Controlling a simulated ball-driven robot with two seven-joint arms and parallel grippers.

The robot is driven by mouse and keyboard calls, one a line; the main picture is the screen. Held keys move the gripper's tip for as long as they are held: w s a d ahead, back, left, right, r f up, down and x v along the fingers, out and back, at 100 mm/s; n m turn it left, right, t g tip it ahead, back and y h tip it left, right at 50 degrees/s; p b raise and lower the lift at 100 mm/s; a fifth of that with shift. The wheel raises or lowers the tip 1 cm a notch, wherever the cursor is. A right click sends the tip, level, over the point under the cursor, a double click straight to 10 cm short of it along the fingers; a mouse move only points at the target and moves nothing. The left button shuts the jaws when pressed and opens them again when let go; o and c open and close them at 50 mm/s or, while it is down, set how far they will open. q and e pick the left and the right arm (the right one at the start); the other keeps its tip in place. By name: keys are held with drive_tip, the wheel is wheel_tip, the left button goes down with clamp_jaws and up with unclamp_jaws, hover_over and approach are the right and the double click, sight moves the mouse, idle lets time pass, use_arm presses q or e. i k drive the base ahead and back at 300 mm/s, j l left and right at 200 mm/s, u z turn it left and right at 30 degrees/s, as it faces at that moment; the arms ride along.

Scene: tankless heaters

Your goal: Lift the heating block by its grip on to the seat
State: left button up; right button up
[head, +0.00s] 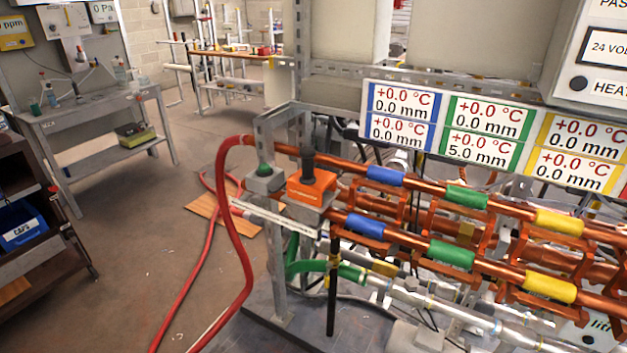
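The orange heating block (311,187) is near the centre of the head view, with a dark upright grip (308,163) on its top. It rests on a grey support at the left end of the copper pipes. I cannot tell which part is the seat; several orange brackets (368,227) hold the pipes to the right of the block. Neither of my grippers is in view, and nothing is seen touching the block.
Beside the block is a grey box (264,180) with a green dome. A red hose (239,240) loops down to the floor. Copper pipes with blue, green and yellow bands run right, under display panels (490,124). A grey bench (97,120) stands left; the floor between is mostly clear.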

sight(308, 184)
drive_tip(key=i+l, duration=0.15)
drive_tip(key=l, duration=0.15)
drive_tip(key=i+l+u, duration=0.1)
drive_tip(key=i+l, duration=0.25)
drive_tip(key=l, duration=0.3)
drive_tip(key=i+l+u, duration=0.1)
drive_tip(key=l, duration=0.2)
drive_tip(key=i, duration=0.1)
